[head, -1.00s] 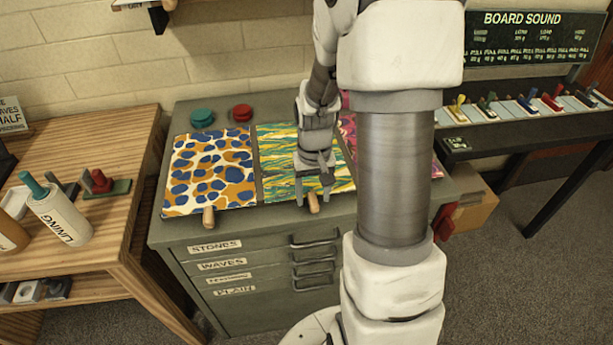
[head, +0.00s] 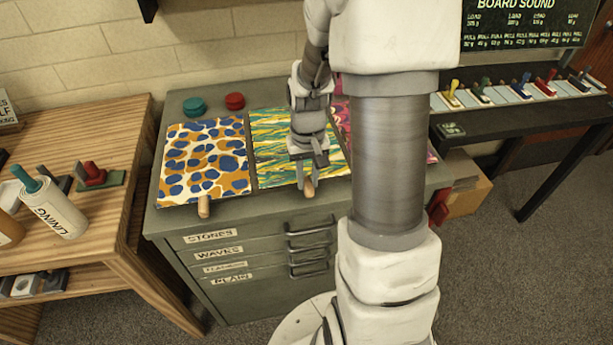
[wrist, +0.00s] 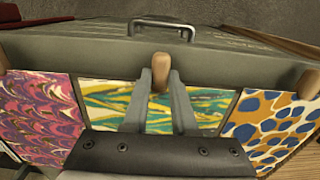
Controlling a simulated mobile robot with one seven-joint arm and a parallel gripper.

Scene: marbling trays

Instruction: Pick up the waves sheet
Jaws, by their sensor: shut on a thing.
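The waves sheet (head: 275,155), streaked in green, yellow and white, lies flat on the grey cabinet top between two other sheets. It also shows in the wrist view (wrist: 158,119). A wooden peg handle (head: 309,188) sits at its front edge and shows clearly in the wrist view (wrist: 160,72). My gripper (head: 308,180) is over the front part of the sheet, pointing down. In the wrist view my gripper's fingers (wrist: 160,80) are on both sides of the handle, shut on it. My arm and gripper hide part of the sheet's right side.
The stones sheet (head: 203,160), with its own peg, lies to the left, and a pink swirled sheet (wrist: 40,115) lies on the other side. Red (head: 235,101) and teal (head: 194,106) round pieces stand behind. Drawer handles (head: 310,228) stick out of the cabinet front.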

